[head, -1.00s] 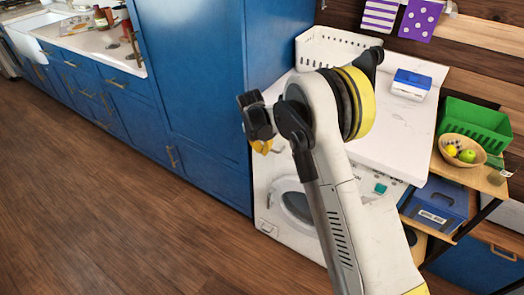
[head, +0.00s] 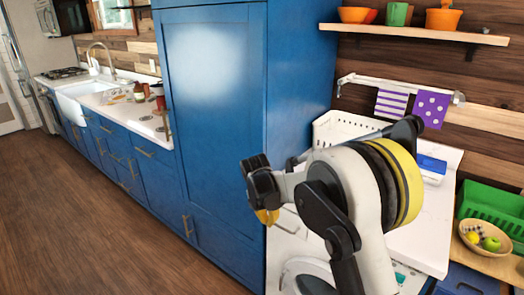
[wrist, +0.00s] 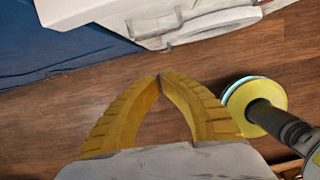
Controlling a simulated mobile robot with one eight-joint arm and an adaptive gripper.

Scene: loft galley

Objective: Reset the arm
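My arm is folded in front of the white washing machine (head: 292,240), with its elbow high at the right of the head view. My gripper (head: 267,217) hangs at the left end of the folded arm, and its yellow fingers point down. In the wrist view its two yellow fingers (wrist: 159,76) meet at the tips, with nothing between them. Wooden floor shows beneath the fingers. The head view shows only a small part of the fingers.
A tall blue cabinet (head: 215,120) stands close to the left of my gripper. A white basket (head: 340,128) and a green basket (head: 490,212) are at the right. A fruit bowl (head: 482,250) sits nearby. The wooden floor (head: 90,230) at the left is clear.

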